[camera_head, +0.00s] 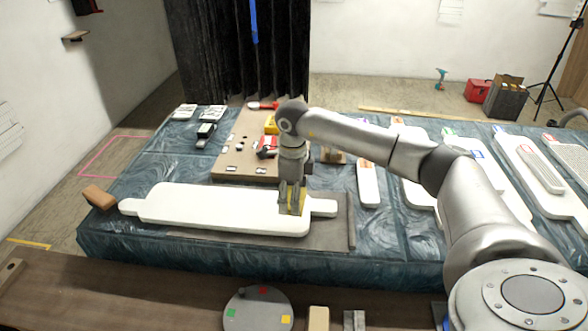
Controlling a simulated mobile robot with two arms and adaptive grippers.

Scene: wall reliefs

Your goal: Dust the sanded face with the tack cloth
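A long white panel (210,208) with narrow end tabs lies flat on the covered table; I take its top as the sanded face. My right gripper (292,207) points straight down over the panel's right part. Its fingers are closed on a yellow cloth (296,200), which I take as the tack cloth. The cloth appears to touch the panel's top, though the fingers hide part of it. Dust on the face is too fine to make out. My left gripper is out of view.
A brown board (246,150) with small tools lies behind the panel. A tan block (99,197) sits at the table's left edge. More white panels (526,170) lie on the right. A wooden bench (150,295) with a round grey disc (258,308) is in front.

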